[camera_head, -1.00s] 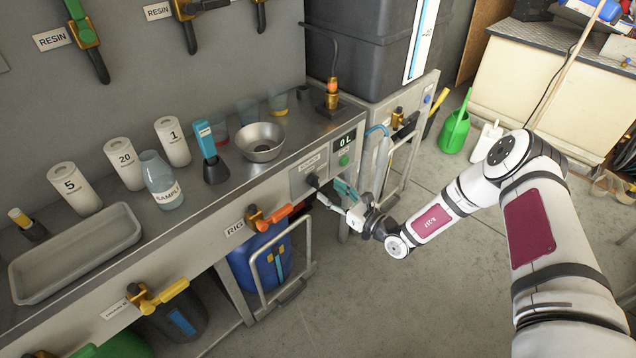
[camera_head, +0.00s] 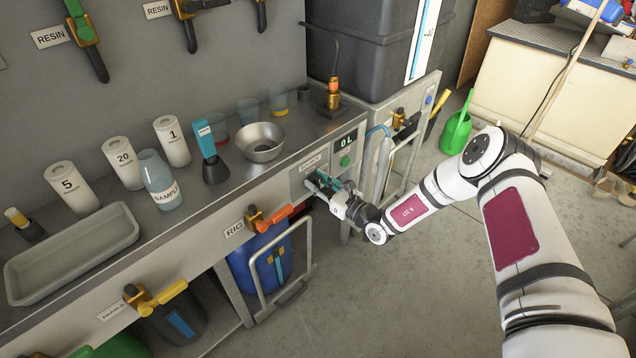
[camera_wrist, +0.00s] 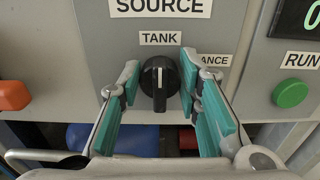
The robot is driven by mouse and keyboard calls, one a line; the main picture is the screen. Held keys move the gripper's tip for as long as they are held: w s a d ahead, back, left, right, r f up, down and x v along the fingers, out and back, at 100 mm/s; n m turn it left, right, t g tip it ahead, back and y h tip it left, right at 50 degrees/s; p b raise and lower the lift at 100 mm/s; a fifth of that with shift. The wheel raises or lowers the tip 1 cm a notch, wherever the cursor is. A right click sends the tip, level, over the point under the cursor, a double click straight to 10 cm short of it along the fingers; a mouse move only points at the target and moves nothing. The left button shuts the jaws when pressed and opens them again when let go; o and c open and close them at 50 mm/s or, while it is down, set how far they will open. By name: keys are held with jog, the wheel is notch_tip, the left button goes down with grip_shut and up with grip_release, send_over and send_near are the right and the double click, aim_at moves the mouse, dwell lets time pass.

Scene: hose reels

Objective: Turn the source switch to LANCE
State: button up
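The source switch is a black knob (camera_wrist: 159,80) with a white line, set upright below the TANK label (camera_wrist: 160,38) in the wrist view. The SOURCE label (camera_wrist: 160,6) is above it. The LANCE label (camera_wrist: 215,60) is to the right, its left part hidden by a finger. My gripper (camera_wrist: 160,88) is open, its teal-padded fingers on the left and right of the knob with a visible gap on each side. In the head view my gripper (camera_head: 322,184) is at the panel (camera_head: 301,174) and hides the knob.
A green RUN button (camera_wrist: 290,93) and a dark display are right of the switch. An orange-red part (camera_wrist: 13,95) is at the left. In the head view, an orange-handled RIG valve (camera_head: 270,216) is left of my gripper. The floor in front is clear.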

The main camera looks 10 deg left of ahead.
jog(key=shift+m, duration=0.4)
jog(key=m, duration=0.2)
jog(key=shift+d+f+m+b, duration=0.1)
jog(key=shift+m+b, duration=0.3)
jog(key=m, duration=0.3)
jog(key=shift+w+m, duration=0.1)
jog(key=shift+m, duration=0.2)
jog(key=m+b, duration=0.1)
jog(key=m, duration=0.5)
jog(key=shift+f+m, duration=0.15)
jog(key=shift+m, duration=0.15)
jog(key=shift+d, duration=0.1)
jog(key=o, duration=1.1)
jog(key=shift+w, duration=0.1)
jog(key=v, duration=1.2)
